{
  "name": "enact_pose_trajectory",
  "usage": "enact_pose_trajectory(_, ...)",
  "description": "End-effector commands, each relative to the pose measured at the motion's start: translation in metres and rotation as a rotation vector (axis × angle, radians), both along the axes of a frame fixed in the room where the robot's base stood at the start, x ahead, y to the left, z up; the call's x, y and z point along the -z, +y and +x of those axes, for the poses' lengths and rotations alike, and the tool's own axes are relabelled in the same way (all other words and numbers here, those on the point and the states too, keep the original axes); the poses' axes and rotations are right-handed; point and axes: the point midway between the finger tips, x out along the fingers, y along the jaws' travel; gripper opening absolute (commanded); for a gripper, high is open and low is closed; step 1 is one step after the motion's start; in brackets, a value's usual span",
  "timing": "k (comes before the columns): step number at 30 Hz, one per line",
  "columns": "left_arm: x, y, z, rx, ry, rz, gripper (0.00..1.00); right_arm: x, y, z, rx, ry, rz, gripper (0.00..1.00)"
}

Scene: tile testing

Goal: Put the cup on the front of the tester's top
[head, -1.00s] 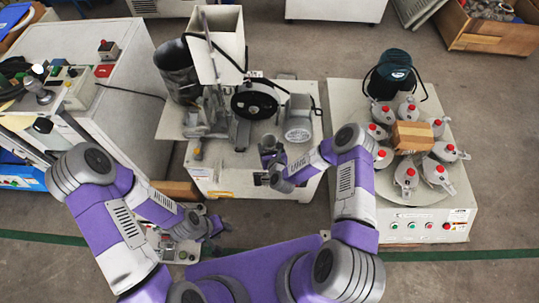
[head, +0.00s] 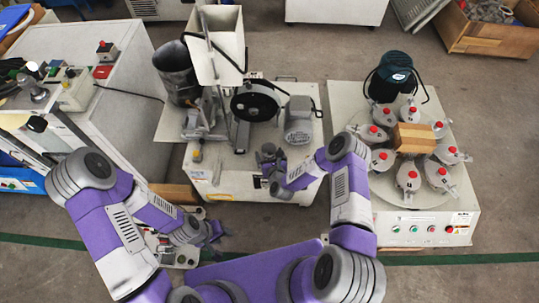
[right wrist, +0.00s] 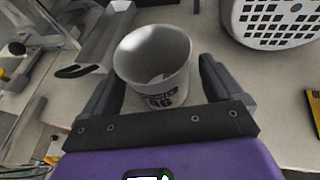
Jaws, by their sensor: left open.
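The white cup (right wrist: 155,60), with dark lettering on its side, shows in the right wrist view. It is upright between the two spread fingers of my right gripper (right wrist: 160,85). Whether they press on it, and whether it rests on the surface, I cannot tell. In the head view my right gripper (head: 265,155) is over the front of the middle machine's pale top (head: 215,160), which I take as the tester; the cup is not clear there. My left gripper (head: 214,231) is open and empty, low in front of this machine, to its left.
A grey motor (head: 298,122) and a black wheel (head: 255,102) stand behind my right gripper. The motor's perforated cover (right wrist: 275,20) is close to the cup's right. A machine with several red-topped pots (head: 410,178) stands to the right. A white cabinet (head: 125,120) stands left.

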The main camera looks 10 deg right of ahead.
Motion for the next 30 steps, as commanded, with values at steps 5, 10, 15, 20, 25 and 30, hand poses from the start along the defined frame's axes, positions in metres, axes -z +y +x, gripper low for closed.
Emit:
enact_pose_trajectory(5, 0.000, 0.000, 0.000, 0.000, 0.000, 0.000, 0.43, 0.000, 0.000, 0.000, 0.000, 0.000, 0.000, 0.93)
enact_pose_trajectory(10, -0.004, 0.000, 0.000, 0.000, 0.000, 0.000, 0.43, -0.007, 0.000, -0.007, 0.000, 0.004, 0.000, 0.93)
enact_pose_trajectory(15, -0.017, 0.000, 0.000, 0.000, 0.000, 0.000, 0.43, -0.021, 0.000, -0.038, 0.001, 0.006, 0.003, 0.93)
enact_pose_trajectory(20, -0.028, 0.000, 0.000, 0.000, 0.000, 0.000, 0.43, -0.034, 0.001, -0.071, 0.001, 0.006, 0.003, 0.93)
enact_pose_trajectory(25, -0.036, 0.000, 0.000, 0.000, 0.000, 0.000, 0.43, -0.044, 0.001, -0.097, 0.002, 0.004, 0.002, 0.93)
enact_pose_trajectory(30, -0.038, 0.000, 0.000, 0.000, 0.000, 0.000, 0.43, -0.048, 0.002, -0.110, -0.006, 0.005, -0.007, 0.93)
